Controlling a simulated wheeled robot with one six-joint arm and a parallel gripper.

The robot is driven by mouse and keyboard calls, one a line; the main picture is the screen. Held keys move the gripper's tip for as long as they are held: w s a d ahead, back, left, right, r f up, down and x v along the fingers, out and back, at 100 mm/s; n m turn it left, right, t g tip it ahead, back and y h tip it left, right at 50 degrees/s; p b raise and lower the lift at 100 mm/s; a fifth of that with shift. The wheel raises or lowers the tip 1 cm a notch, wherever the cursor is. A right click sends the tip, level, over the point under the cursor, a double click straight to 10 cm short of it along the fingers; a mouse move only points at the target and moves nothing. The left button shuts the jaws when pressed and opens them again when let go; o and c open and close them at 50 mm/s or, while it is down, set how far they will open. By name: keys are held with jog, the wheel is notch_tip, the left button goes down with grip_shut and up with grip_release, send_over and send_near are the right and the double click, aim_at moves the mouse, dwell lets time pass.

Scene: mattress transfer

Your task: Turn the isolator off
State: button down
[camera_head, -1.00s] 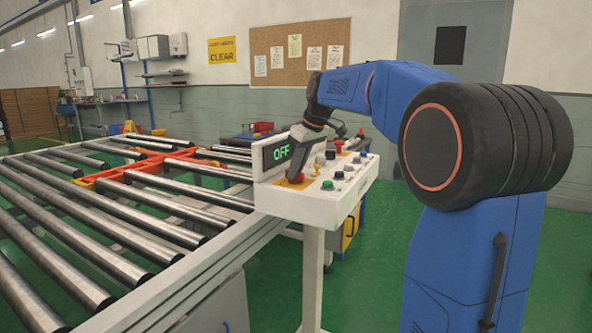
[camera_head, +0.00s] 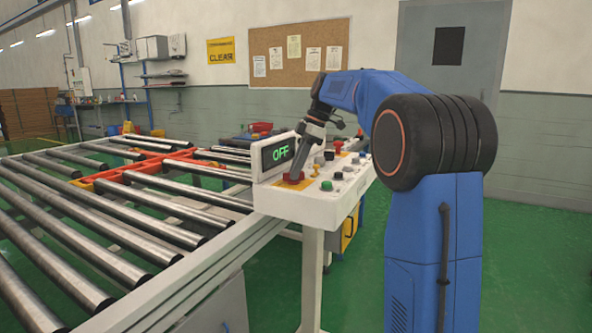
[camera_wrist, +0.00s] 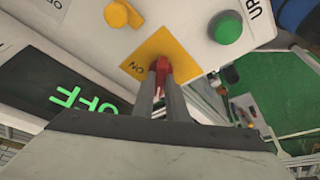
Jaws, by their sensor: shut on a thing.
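The isolator, a red rotary handle on a yellow plate (camera_head: 285,184), sits at the left end of the white control panel (camera_head: 278,203). In the wrist view its red handle (camera_wrist: 161,68) shows between my fingertips, on a yellow plate (camera_wrist: 150,52) with an "ON" label. My gripper (camera_head: 295,171) reaches down to it and is shut on the handle. The fingers hide part of the handle, so its exact angle is hard to tell. The display (camera_head: 279,152) behind the panel reads "OFF" in green.
The panel also carries a green button (camera_head: 327,186), a yellow switch (camera_head: 317,169) and several other knobs. A roller conveyor (camera_head: 120,205) lies to the left. Green floor is open at the right.

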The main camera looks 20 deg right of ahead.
jog(key=shift+n, duration=0.5)
jog(key=shift+g, duration=0.3)
jog(key=c, duration=1.8)
grip_release()
jog(key=shift+o, duration=0.2)
